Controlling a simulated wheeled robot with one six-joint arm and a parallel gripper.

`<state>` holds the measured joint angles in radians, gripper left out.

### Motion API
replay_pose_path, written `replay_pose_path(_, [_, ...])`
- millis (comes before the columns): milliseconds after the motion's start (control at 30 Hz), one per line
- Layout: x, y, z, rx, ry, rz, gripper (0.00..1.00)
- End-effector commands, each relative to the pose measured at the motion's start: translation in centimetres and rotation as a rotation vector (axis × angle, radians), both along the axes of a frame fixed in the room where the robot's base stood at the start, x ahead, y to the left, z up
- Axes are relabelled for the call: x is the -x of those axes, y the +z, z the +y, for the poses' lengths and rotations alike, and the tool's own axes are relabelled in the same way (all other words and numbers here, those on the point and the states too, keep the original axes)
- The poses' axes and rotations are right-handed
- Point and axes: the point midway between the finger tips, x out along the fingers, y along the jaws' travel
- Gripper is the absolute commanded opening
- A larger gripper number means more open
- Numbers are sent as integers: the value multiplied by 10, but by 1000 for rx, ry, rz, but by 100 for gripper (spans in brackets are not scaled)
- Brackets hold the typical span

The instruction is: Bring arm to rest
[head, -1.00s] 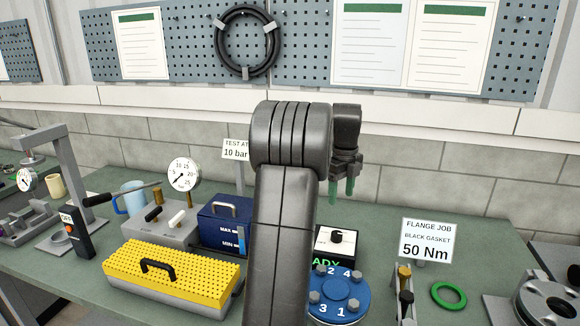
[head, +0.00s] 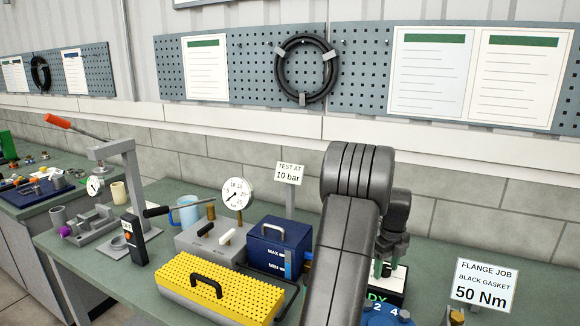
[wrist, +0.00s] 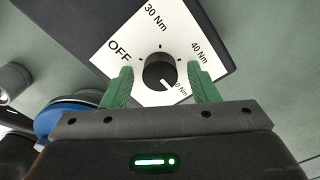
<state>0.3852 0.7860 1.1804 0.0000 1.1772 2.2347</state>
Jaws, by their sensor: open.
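My gripper (head: 385,269) hangs at the end of my raised arm, over the selector box (head: 398,280) on the bench. In the wrist view my gripper (wrist: 163,78) is open, with one green finger on each side of a black knob (wrist: 158,70). Gaps show between the knob and both fingers, and nothing is held. The knob sits on a white dial plate (wrist: 125,38) marked OFF, 30 Nm and 40 Nm. A further mark at lower right is partly hidden, and the knob's white pointer faces it.
A blue flange (head: 385,315) stands just in front of the selector box. The yellow perforated case (head: 215,290), blue tank (head: 280,243), pressure gauge (head: 237,193) and "50 Nm" sign (head: 486,284) stand nearby. The wall with pegboards (head: 355,70) is behind.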

Motion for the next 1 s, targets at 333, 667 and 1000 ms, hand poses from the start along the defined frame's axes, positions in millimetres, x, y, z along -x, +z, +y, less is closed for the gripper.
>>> replay_pose_path(333, [-1, 2, 0, 1, 13, -2, 54])
replay_pose_path(667, [-1, 30, -1, 2, -5, -6, 54])
replay_pose_path(1000, [-2, 99, -1, 4, -5, -8, 54])
